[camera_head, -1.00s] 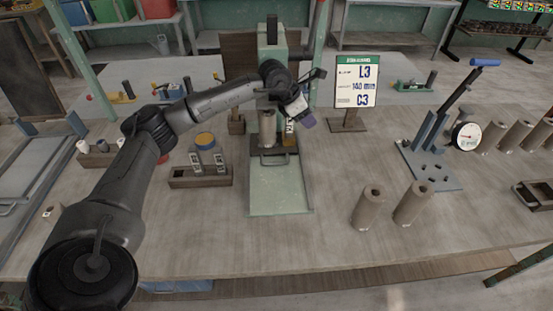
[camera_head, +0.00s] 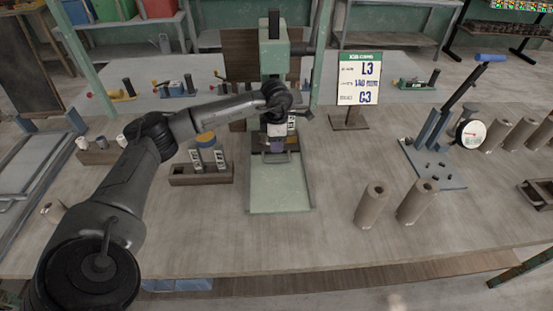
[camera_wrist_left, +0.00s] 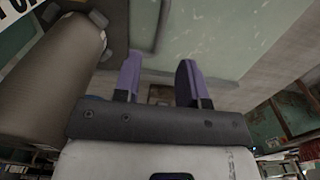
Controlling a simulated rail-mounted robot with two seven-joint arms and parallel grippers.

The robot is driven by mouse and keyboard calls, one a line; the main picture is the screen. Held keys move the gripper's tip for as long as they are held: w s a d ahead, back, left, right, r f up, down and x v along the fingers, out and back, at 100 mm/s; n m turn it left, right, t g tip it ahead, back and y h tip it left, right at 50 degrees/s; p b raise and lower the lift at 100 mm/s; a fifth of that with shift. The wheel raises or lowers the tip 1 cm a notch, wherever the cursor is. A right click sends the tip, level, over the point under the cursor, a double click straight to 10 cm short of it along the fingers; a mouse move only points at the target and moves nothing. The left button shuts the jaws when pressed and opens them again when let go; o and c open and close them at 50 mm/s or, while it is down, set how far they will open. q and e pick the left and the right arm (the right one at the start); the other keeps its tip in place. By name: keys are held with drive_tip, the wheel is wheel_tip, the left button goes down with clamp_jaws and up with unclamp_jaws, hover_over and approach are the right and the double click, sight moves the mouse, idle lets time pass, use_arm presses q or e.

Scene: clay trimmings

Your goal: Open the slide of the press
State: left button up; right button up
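The green press (camera_head: 273,57) stands upright at the middle of the table, its pale green base plate (camera_head: 280,192) reaching toward me. The dark slide (camera_head: 258,143) sits low in the press, with a metal handle (camera_head: 276,158) at its front. My left gripper (camera_head: 279,146) points down just in front of the press column, close above the handle. In the left wrist view its two purple fingers (camera_wrist_left: 159,78) are apart with nothing visibly between them. My right gripper is out of view.
A wooden holder (camera_head: 200,178) stands left of the press. Two clay tubes (camera_head: 370,204) (camera_head: 416,202) stand to the right, a sign (camera_head: 358,78) behind them. A blue lever tool (camera_head: 436,165) is farther right. The front of the table is clear.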

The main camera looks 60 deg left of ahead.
sight(277, 160)
use_arm(q)
wheel_tip(277, 160, down, 7)
drive_tip(key=shift+r+b, duration=0.1)
drive_tip(key=shift+b, duration=0.5)
clamp_jaws()
idle(0.3)
